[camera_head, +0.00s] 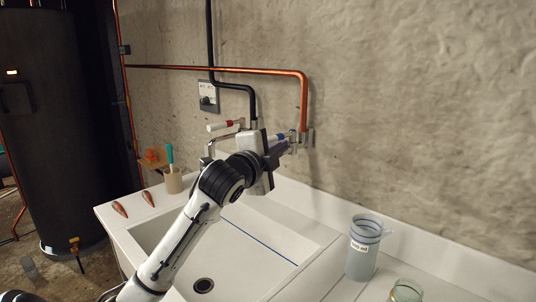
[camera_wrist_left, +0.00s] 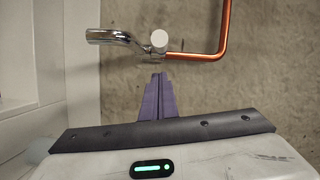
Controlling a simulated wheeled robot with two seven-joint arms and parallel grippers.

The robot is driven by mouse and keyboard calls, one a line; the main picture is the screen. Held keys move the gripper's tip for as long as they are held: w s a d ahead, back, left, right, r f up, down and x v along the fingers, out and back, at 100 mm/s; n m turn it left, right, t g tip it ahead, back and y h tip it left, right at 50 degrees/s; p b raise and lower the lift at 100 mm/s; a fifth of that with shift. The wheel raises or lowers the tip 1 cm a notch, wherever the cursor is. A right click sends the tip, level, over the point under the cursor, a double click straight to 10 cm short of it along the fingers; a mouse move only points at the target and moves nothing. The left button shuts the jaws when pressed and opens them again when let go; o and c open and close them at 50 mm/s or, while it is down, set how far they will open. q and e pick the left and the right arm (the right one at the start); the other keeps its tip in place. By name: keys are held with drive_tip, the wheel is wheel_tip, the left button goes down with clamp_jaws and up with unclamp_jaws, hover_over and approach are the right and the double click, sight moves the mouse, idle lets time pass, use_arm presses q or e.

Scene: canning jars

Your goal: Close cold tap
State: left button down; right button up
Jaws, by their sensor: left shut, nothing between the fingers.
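The tap is mounted on the wall above the sink. Its blue-marked cold handle (camera_head: 277,137) shows just above my left gripper (camera_head: 283,149), partly hidden by it. The red-marked handle (camera_head: 226,125) sticks out to the left. The chrome spout (camera_head: 209,148) shows left of my wrist. In the left wrist view, the purple fingers of my left gripper (camera_wrist_left: 159,76) are shut and empty, pointing at the tap. A white round handle end (camera_wrist_left: 159,39) lies just beyond the fingertips, apparently with a small gap. The chrome spout (camera_wrist_left: 108,36) is to its left. My right gripper is out of view.
A copper pipe (camera_head: 304,100) and a black pipe (camera_head: 228,87) run down the wall to the tap. The white sink (camera_head: 245,262) lies below my arm. A blue-grey jug (camera_head: 362,258) and a glass jar (camera_head: 405,291) stand at right. A brush holder (camera_head: 174,182) stands at left.

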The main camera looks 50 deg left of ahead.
use_arm(q)
drive_tip(key=b+v, duration=0.1)
drive_tip(key=v, duration=0.9)
drive_tip(key=shift+b, duration=0.4)
drive_tip(key=shift+d+r, duration=0.1)
